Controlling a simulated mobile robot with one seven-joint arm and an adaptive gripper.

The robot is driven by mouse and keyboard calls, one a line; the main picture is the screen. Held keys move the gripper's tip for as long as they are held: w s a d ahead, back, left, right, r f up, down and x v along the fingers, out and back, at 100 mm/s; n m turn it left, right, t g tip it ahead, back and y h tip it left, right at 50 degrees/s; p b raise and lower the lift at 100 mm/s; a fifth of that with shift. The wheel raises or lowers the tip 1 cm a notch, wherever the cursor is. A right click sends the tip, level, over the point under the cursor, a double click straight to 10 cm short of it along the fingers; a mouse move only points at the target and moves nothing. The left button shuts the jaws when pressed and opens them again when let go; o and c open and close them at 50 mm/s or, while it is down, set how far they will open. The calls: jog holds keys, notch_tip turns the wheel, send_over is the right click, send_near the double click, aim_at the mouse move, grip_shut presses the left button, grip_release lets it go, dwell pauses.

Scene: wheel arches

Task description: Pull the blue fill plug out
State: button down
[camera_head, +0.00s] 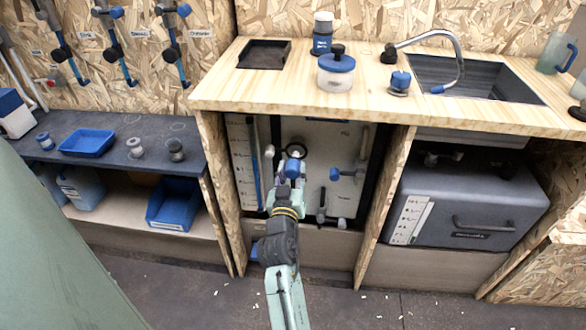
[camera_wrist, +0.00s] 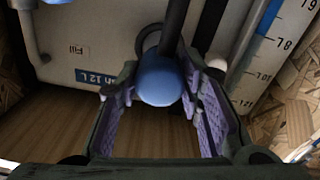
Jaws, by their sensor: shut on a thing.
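The blue fill plug (camera_head: 292,168) is a rounded blue knob in front of the white tank panel (camera_head: 318,150) inside the open cabinet bay. In the wrist view the plug (camera_wrist: 160,80) sits between the purple-padded fingers of my gripper (camera_wrist: 152,92). My gripper (camera_head: 289,182) is shut on it, reaching up into the bay from below. A dark ring (camera_head: 296,149) shows just above and behind the plug. The plug's rear is hidden, so I cannot tell how far it sits in its opening. The "Fill" label (camera_wrist: 73,50) is left of the plug in the wrist view.
A blue-handled valve (camera_head: 340,174) is on the panel right of my gripper. Wooden uprights (camera_head: 385,205) bound the bay, with the counter (camera_head: 300,95) above. A level scale (camera_wrist: 270,45) is at the wrist view's right. A grey tank (camera_head: 470,200) fills the right bay.

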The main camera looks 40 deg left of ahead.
jog(key=shift+s, duration=0.1)
jog(key=c, duration=1.1)
grip_release()
jog(key=shift+d, duration=0.1)
jog(key=shift+s, duration=0.1)
jog(key=v, duration=0.7)
jog(key=shift+d, duration=0.15)
jog(key=shift+s, duration=0.15)
